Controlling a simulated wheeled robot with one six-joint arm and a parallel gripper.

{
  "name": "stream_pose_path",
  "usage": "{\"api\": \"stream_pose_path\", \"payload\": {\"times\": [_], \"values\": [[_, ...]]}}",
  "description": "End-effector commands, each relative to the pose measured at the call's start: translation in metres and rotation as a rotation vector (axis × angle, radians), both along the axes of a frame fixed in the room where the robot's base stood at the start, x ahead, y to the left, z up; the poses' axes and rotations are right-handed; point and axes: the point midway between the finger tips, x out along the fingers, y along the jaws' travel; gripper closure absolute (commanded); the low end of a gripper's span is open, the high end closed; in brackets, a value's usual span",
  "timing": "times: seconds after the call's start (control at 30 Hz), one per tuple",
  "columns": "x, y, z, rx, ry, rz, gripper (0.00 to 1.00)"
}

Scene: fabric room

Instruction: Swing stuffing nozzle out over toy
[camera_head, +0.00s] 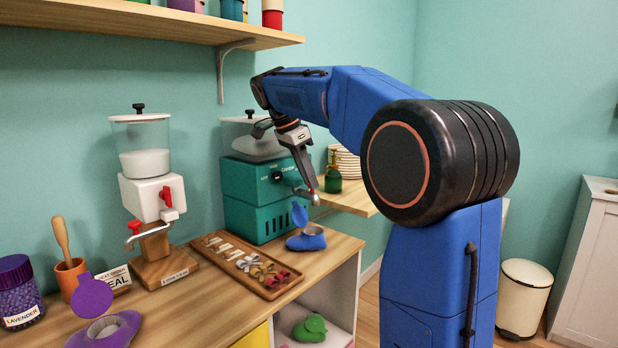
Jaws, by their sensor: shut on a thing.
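The teal stuffing machine (252,183) with a clear hopper stands on the wooden counter. The nozzle end appears above the toy's right side; exact alignment is hard to tell.
A white dispenser (147,194) with red handles stands left. A wooden tray (247,262) of small pieces lies in front of the teal machine. A purple toy (122,329) and a lavender jar (18,292) are front left. A green bottle (333,180) stands behind my gripper.

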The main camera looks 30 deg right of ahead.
Motion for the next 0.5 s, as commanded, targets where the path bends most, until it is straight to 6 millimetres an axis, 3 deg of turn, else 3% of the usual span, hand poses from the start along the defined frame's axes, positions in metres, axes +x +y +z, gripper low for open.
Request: {"api": "stream_pose_path", "payload": {"times": [0.13, 0.17, 0.23, 0.5], "values": [[-0.0001, 0.0009, 0.0004, 0.001, -0.001, 0.001, 1.00], [-0.0001, 0.0009, 0.0003, 0.001, -0.001, 0.001, 0.78], [-0.0002, 0.0008, 0.0002, 0.001, -0.001, 0.001, 0.62], [-0.0001, 0.0006, 0.0001, 0.001, 0.000, 0.001, 0.62]]}}
